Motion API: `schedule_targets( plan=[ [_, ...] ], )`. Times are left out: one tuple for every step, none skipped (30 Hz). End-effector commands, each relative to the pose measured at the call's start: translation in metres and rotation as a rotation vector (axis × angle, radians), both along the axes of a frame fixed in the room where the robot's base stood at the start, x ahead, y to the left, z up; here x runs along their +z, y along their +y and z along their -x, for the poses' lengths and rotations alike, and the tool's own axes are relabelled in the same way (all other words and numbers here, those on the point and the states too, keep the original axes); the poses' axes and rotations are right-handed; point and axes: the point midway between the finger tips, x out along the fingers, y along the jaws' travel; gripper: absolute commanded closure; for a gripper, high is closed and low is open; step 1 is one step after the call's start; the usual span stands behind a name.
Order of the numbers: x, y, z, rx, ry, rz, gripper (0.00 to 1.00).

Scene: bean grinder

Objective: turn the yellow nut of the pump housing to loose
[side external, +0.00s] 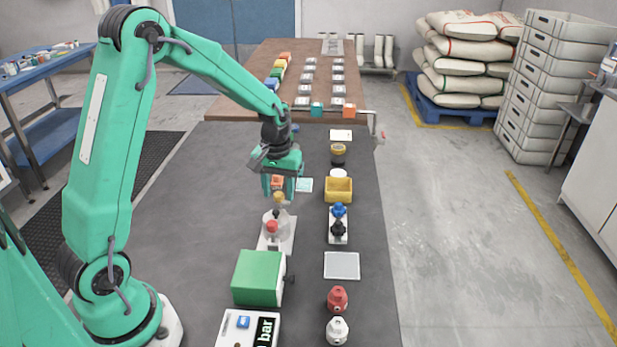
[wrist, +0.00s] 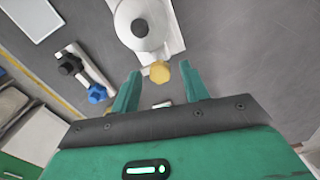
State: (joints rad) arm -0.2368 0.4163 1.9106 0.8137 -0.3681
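The yellow nut (wrist: 160,71) is six-sided and sits at the edge of the pump housing (wrist: 133,38), a pale rounded body on a white base plate. In the side view the nut (side external: 279,197) shows just below my gripper (side external: 281,188), above the housing (side external: 280,221). My gripper is open, pointing down. In the wrist view its two green fingers (wrist: 161,88) are spread, with the nut between their tips and a gap on each side. I cannot tell whether the tips reach down to the nut's height. A red part (side external: 271,228) shows at the housing's near side.
A green box (side external: 258,278) stands nearer the camera. To the right are a plate with blue and black knobs (side external: 338,222), a yellow bin (side external: 338,189), a pale flat panel (side external: 342,265), and red (side external: 337,299) and white (side external: 337,331) fittings. The table's left side is clear.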

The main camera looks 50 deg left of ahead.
Motion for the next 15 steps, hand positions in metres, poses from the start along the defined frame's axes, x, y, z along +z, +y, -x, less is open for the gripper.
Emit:
schedule_targets(
  plan=[
    [0.0, 0.0, 0.0, 0.0, 0.0, 0.0, 0.55],
    [0.0, 0.0, 0.0, 0.0, 0.0, 0.0, 0.55],
    [-0.001, 0.0, 0.0, 0.0, 0.001, 0.001, 0.55],
    [-0.001, 0.0, 0.0, -0.001, 0.001, 0.001, 0.55],
    [-0.001, 0.0, 0.0, -0.001, 0.001, 0.001, 0.55],
    [-0.001, 0.0, 0.0, -0.001, 0.001, 0.001, 0.55],
    [0.0, 0.0, 0.0, -0.001, 0.001, 0.001, 0.55],
    [0.0, 0.0, 0.0, -0.001, 0.0, 0.0, 0.55],
    [0.001, 0.0, 0.0, -0.001, 0.0, 0.0, 0.55],
    [0.002, 0.0, 0.0, -0.001, 0.0, 0.0, 0.55],
    [0.004, 0.0, 0.0, -0.001, 0.0, 0.0, 0.55],
    [0.006, 0.0, 0.0, -0.001, 0.0, 0.0, 0.55],
    [0.009, 0.0, 0.0, -0.001, 0.0, 0.0, 0.55],
    [0.011, 0.0, 0.0, -0.001, -0.001, -0.001, 0.55],
    [0.015, 0.0, -0.001, -0.001, -0.002, 0.0, 0.55]
  ],
)
